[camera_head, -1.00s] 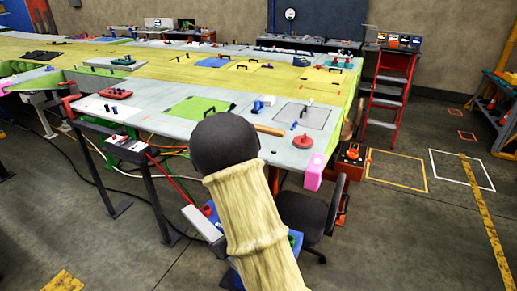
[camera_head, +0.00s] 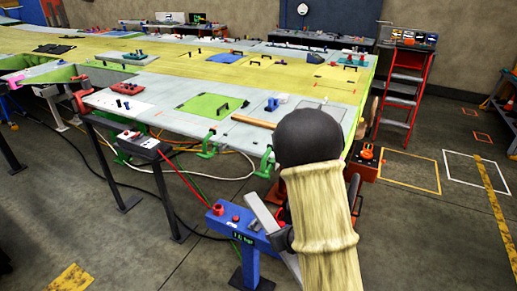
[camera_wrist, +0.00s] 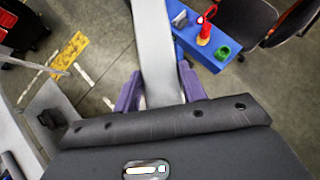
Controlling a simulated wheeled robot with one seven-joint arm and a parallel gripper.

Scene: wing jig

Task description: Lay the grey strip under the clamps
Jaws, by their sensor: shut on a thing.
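The grey strip (camera_head: 264,219) is long, flat and light grey, and slants below the table's front right part in the head view. In the wrist view the strip (camera_wrist: 153,45) runs straight out from between the purple fingers. My gripper (camera_wrist: 160,90) is shut on it; in the head view my arm mostly hides the gripper. Green clamps sit at the table's front edge: one at the middle (camera_head: 209,146), one farther right (camera_head: 265,163), and a green shape farther left that may be another. The strip is apart from them, lower and nearer the camera.
A blue stand (camera_head: 230,222) with a red button is close beside the strip; it also shows in the wrist view (camera_wrist: 190,40). The long table (camera_head: 165,92) holds a green mat (camera_head: 208,106) and small tools. A red ladder (camera_head: 404,95) stands right. A chair shows in the wrist view (camera_wrist: 245,20).

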